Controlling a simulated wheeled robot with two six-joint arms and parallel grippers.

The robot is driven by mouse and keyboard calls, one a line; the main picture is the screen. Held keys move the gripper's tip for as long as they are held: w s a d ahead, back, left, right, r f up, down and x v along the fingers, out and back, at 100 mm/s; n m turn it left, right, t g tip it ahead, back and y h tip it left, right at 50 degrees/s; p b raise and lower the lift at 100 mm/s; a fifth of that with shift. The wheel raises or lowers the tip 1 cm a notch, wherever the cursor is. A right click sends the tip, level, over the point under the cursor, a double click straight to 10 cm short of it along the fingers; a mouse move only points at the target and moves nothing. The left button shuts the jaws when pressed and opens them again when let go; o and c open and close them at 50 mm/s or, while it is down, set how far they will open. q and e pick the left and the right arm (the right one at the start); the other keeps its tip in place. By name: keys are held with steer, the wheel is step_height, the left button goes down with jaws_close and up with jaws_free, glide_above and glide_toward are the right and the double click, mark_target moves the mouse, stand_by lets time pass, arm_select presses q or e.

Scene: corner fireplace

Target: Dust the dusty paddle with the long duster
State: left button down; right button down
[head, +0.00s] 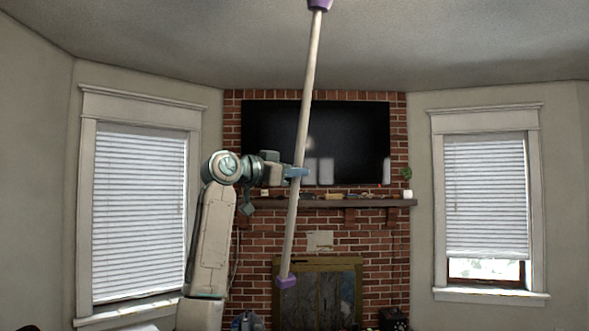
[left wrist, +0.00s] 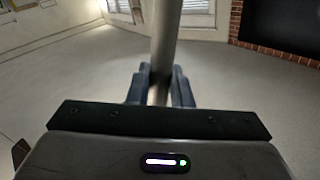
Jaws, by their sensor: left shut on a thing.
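My left gripper (head: 297,173) is shut on the long duster (head: 305,105), a pale pole. The pole stands nearly upright, its top leaning slightly right. A purple piece at its top is cut by the upper edge of the head view, and a purple cap is at its lower end. In the left wrist view the pole (left wrist: 163,50) runs between the blue fingers of the gripper (left wrist: 160,88). I cannot make out the dusty paddle in either view. My right gripper is not in view.
A brick fireplace (head: 254,283) stands ahead, with a wooden mantel (head: 375,203) holding small items and a dark television (head: 350,130) above. Windows with blinds flank it on the left (head: 140,210) and right (head: 485,195). The ceiling (head: 450,40) is close to the pole's top in the picture.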

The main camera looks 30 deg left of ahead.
mark_target(295, 193)
arm_select(q)
steer(key=shift+f+b, duration=1.6)
steer(key=shift+f, duration=1.15)
steer(key=shift+d, duration=0.1)
